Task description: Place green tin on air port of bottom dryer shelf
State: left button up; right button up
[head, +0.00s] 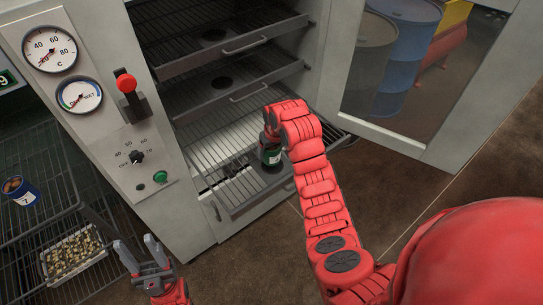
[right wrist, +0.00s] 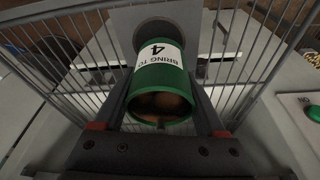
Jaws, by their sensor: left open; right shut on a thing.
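The green tin (head: 271,154), with a white label, is at the front of the bottom dryer shelf (head: 208,150). In the right wrist view the tin (right wrist: 158,75) reads "BRING TO 4" and has brown contents. My right gripper (right wrist: 160,88) is shut on it, one finger on each side. The dark round air port (right wrist: 152,34) shows just beyond the tin, which partly covers it. I cannot tell whether the tin touches the shelf. My left gripper (head: 136,243) is open and empty, low in front of the dryer.
Two more pulled-out shelves, the middle (head: 225,82) and the top (head: 215,35), are above. The open dryer door (head: 400,80) stands to the right. A control panel (head: 120,110) and a wire rack with a blue tin (head: 22,192) and a tray (head: 73,254) are left.

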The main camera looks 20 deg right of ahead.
aim_at(271, 157)
jog(key=shift+d, duration=0.25)
jog(key=p+x, duration=0.2)
jog(key=x, duration=0.1)
jog(key=shift+s+f, duration=0.3)
jog(key=shift+f, duration=0.1)
jog(key=shift+f, duration=0.15)
jog(key=o, duration=1.4)
jog(key=shift+o, duration=0.2)
